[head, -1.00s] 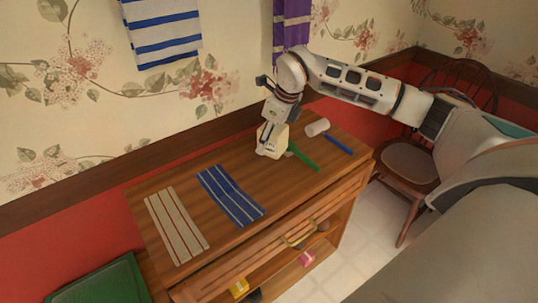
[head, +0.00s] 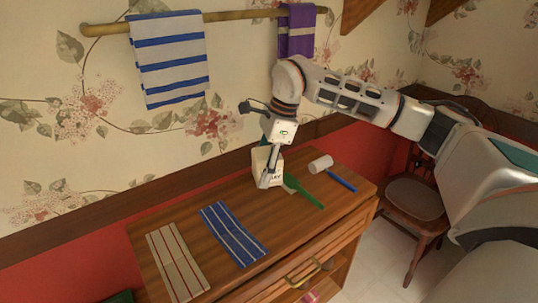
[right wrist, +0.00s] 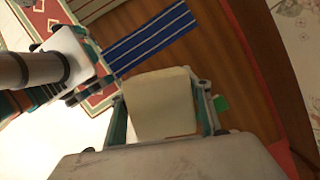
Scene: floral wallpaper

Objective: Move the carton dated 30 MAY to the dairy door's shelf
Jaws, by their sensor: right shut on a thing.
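A cream carton (head: 259,158) with dark lettering low on its side stands upright at the back of the wooden cabinet top; only part of the print, perhaps "MAY", can be made out. My right gripper (head: 268,172) comes down over it and is shut on it. In the right wrist view the carton (right wrist: 162,103) fills the space between the two fingers. I cannot tell whether its base touches the wood. The dairy door's shelf is not in view.
On the wooden cabinet (head: 190,205) lie a striped cream cloth (head: 178,264), a blue striped cloth (head: 233,233), a green utensil (head: 308,197), a blue stick (head: 341,184) and a white roll (head: 321,163). A chair (head: 413,205) stands at right. Towels (head: 170,60) hang on a rail behind.

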